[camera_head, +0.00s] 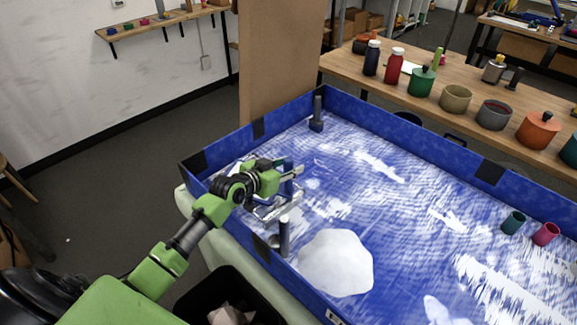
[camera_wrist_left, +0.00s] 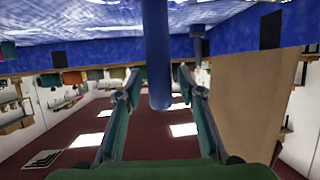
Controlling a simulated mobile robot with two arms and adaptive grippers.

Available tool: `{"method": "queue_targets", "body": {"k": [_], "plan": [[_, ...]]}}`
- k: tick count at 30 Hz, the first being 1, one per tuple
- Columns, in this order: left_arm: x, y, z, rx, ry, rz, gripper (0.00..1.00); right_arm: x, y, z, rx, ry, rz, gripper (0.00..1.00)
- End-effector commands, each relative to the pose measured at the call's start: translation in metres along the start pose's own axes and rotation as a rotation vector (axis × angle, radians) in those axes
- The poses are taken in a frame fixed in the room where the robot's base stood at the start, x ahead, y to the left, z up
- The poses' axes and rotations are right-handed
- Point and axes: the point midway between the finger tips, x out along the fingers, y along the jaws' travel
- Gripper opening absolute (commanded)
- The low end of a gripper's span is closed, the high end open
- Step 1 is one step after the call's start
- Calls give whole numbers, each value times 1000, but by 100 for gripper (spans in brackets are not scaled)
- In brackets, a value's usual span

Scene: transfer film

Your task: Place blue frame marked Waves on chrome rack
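The chrome rack (camera_head: 270,211) stands inside the blue-walled tray, near its left corner, partly hidden by my left arm. A small blue piece (camera_head: 288,188) shows at the left gripper above the rack; it may be part of the blue frame, but no Waves marking can be read. My left gripper (camera_head: 296,172) is over this corner of the tray. In the left wrist view its fingers (camera_wrist_left: 158,88) are apart, with a blue upright bar (camera_wrist_left: 158,55) between them and gaps on both sides. I cannot tell what the bar belongs to. My right gripper is not in view.
The tray wall (camera_head: 400,125) encloses a blue and white surface. Grey posts stand at the back (camera_head: 317,115) and near the front edge (camera_head: 284,237). A white mound (camera_head: 336,264) lies close by. Teal (camera_head: 513,222) and pink (camera_head: 546,234) cups stand right. A brown panel (camera_head: 280,60) rises behind.

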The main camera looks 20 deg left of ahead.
Motion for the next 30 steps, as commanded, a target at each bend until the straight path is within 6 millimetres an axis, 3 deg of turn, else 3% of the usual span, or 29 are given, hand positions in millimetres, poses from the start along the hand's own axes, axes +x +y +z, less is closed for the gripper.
{"method": "queue_targets", "body": {"k": [8,24,30], "plan": [[-5,0,-2,1,0,0,35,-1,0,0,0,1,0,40],[-102,0,-1,3,-1,0,35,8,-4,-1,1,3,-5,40],[-119,0,-2,1,-1,1,35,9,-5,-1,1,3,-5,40]]}}
